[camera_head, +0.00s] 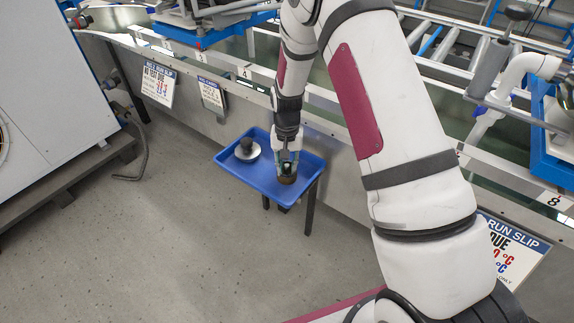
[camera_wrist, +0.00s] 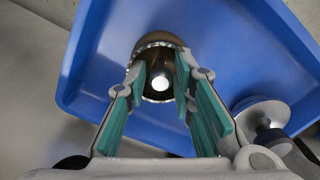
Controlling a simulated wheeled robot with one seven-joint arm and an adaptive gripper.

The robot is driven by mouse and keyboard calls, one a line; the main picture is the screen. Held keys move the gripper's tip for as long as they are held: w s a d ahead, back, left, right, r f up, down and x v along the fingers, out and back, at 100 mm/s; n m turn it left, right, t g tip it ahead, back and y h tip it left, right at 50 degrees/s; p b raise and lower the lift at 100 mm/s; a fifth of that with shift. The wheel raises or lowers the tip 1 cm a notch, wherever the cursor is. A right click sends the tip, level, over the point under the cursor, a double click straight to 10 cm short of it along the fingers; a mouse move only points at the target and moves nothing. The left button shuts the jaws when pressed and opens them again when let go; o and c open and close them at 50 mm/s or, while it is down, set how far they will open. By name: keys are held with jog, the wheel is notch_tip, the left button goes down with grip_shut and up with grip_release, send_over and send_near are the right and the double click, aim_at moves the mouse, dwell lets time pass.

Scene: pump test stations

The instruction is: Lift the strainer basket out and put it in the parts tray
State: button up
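The strainer basket (camera_wrist: 158,42) is a brownish metal cup with a pale round spot (camera_wrist: 160,83) in its middle. In the head view the basket (camera_head: 287,179) is over the right part of the blue parts tray (camera_head: 262,186) and seems to stand on its floor. My gripper (camera_wrist: 160,85) points down over the basket. Its teal-padded fingers are apart, with a gap on both sides of the pale spot. The gripper (camera_head: 287,162) hides much of the basket in the head view. I cannot tell whether the fingertips touch the basket wall.
A round metal lid with a dark knob (camera_head: 247,149) lies in the tray's left part; it also shows in the wrist view (camera_wrist: 263,115). The tray stands on dark legs against the steel bench front (camera_head: 225,125). Open grey floor (camera_head: 150,230) lies in front and left.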

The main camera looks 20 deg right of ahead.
aim_at(287, 165)
jog(key=shift+r, duration=0.2)
dwell(0.4)
jog(key=shift+r+p, duration=2.45)
jog(key=shift+r, duration=1.15)
jog(key=o, duration=0.5)
jog(key=shift+o, duration=0.2)
